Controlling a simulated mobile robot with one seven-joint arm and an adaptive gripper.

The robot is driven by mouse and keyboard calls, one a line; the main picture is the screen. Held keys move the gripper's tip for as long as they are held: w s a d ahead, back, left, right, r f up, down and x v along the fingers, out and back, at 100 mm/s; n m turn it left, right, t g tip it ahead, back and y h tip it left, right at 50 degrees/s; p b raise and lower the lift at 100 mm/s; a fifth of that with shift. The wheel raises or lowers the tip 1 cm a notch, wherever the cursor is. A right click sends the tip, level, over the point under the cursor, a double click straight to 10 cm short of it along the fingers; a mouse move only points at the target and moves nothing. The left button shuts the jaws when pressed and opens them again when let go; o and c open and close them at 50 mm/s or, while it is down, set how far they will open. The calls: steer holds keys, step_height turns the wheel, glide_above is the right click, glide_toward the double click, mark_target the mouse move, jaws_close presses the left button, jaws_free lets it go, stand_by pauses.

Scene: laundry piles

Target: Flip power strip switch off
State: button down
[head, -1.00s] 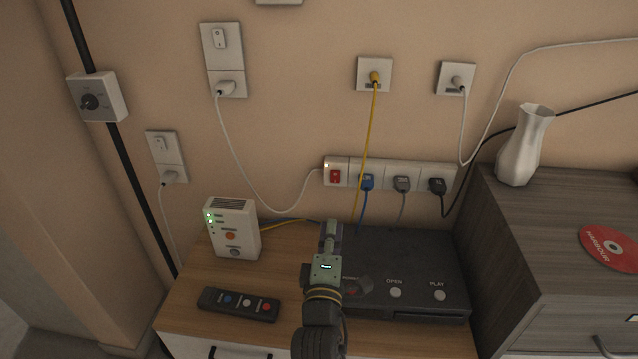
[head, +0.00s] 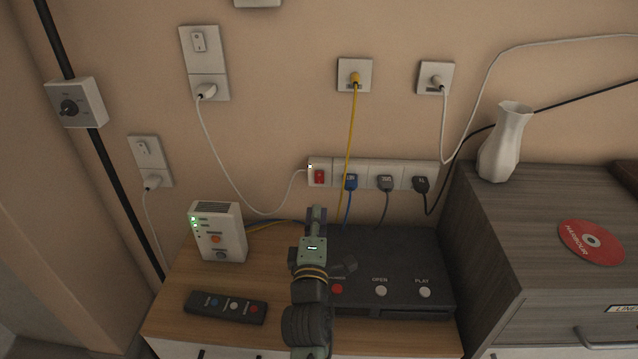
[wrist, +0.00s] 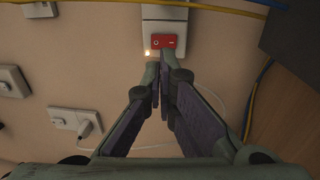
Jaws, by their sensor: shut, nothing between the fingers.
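The white power strip (head: 398,172) is fixed to the wall above the cabinet. Its red rocker switch (head: 319,177) is at the strip's left end, with a small lit white lamp beside it. My gripper (head: 317,210) is shut and empty, below the switch in the head view. In the wrist view the red switch (wrist: 167,42) shows just beyond the fingertips (wrist: 161,54), and the lamp glows at its lower left. I cannot tell whether the fingertips touch the strip. Blue, grey and black plugs sit in the strip's other sockets.
A yellow cable (head: 350,128) hangs in front of the strip, right of the switch. A black player box (head: 400,258), a white router (head: 217,232) and a remote (head: 226,307) are on the cabinet. A white vase (head: 504,145) stands on the right-hand unit.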

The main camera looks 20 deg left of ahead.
mark_target(320, 176)
steer(key=x, duration=0.9)
steer(key=shift+w, duration=0.2)
steer(key=shift+r, duration=0.15)
